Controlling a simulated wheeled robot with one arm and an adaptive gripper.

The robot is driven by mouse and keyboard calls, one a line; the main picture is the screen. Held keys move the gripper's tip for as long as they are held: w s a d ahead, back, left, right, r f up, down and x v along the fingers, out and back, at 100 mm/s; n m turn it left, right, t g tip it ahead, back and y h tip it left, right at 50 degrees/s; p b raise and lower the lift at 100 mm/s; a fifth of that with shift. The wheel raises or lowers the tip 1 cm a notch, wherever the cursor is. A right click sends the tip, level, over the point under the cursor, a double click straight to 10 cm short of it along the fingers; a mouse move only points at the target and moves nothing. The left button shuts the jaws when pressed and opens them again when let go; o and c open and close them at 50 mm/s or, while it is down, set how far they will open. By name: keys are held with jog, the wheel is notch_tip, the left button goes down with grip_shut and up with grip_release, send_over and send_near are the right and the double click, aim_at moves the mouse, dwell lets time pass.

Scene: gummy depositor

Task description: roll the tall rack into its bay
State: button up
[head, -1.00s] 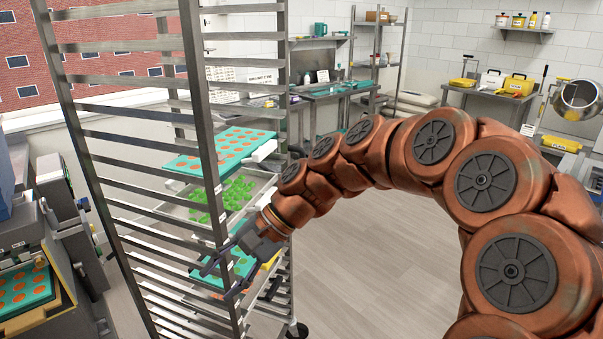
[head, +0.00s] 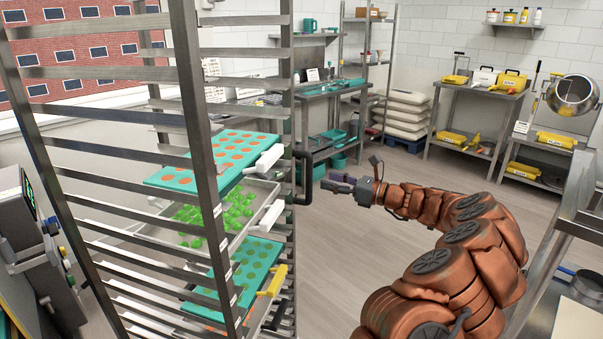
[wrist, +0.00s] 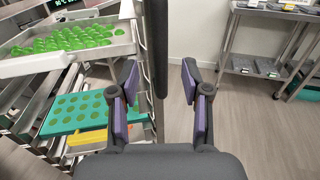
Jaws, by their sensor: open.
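The tall rack (head: 205,150) is an open metal frame with many shelf rails, standing upright at the left in the head view. A dark upright handle (head: 304,172) is on its right side; it also shows in the wrist view (wrist: 158,45). My gripper (head: 332,184) is open and empty, just right of the handle. In the wrist view the handle's lower part shows between the spread fingers (wrist: 160,78), with gaps on both sides. I cannot make out the rack's bay, and the wheels are out of view.
The rack holds a teal mould tray (head: 215,162) with orange rounds, a metal tray (head: 165,240) of green gummies and a lower teal tray (head: 250,265). A machine (head: 38,265) stands close on the left, a metal bench (head: 570,225) on the right. The middle floor (head: 400,165) is clear.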

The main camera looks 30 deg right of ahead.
send_over(308, 197)
jog(key=shift+w+d+p, duration=0.35)
jog(key=shift+w+p, duration=0.05)
jog(key=shift+w, duration=0.05)
jog(key=shift+c, duration=0.2)
grip_shut()
dwell(0.6)
